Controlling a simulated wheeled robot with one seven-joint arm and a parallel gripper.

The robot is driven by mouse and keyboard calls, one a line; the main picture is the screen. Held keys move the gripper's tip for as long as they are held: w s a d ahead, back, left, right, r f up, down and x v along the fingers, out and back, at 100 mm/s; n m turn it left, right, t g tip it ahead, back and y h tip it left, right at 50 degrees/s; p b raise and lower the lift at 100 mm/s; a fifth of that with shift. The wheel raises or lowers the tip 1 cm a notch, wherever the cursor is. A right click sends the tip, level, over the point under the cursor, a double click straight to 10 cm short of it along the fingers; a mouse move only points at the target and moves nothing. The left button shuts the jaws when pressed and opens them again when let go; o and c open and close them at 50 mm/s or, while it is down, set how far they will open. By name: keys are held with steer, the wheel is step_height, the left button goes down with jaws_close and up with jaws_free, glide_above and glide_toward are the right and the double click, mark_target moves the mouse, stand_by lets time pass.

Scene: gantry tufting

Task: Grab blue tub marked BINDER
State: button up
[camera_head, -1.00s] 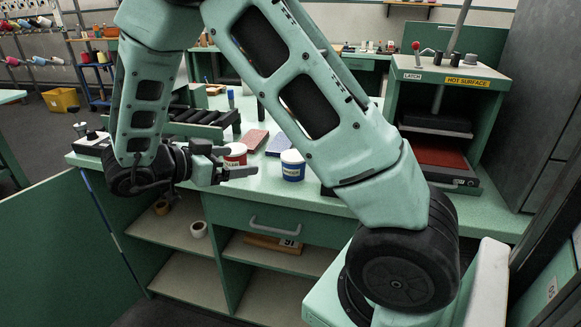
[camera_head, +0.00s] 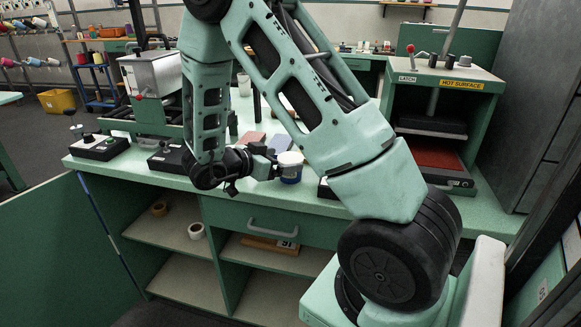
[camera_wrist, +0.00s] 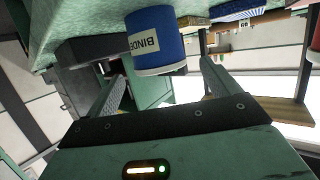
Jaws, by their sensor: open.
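The blue tub (camera_head: 290,176) with a white lid stands on the green bench top. In the wrist view the tub (camera_wrist: 156,38) looks upside down, with its BINDER label facing me and its lid edge near the fingers. My gripper (camera_head: 274,164) is at the tub's left side in the head view. In the wrist view my gripper (camera_wrist: 162,72) is open, one finger towards each side of the tub. The tub's lid edge lies about level with the fingertips; I cannot tell whether they touch it.
A hot press (camera_head: 436,170) stands at the right. A black control box (camera_head: 99,147) sits at the left end. An open shelf with tape rolls (camera_head: 196,231) is below.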

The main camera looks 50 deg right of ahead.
mark_target(287, 157)
steer(key=shift+x, duration=1.35)
steer(key=c, duration=1.2)
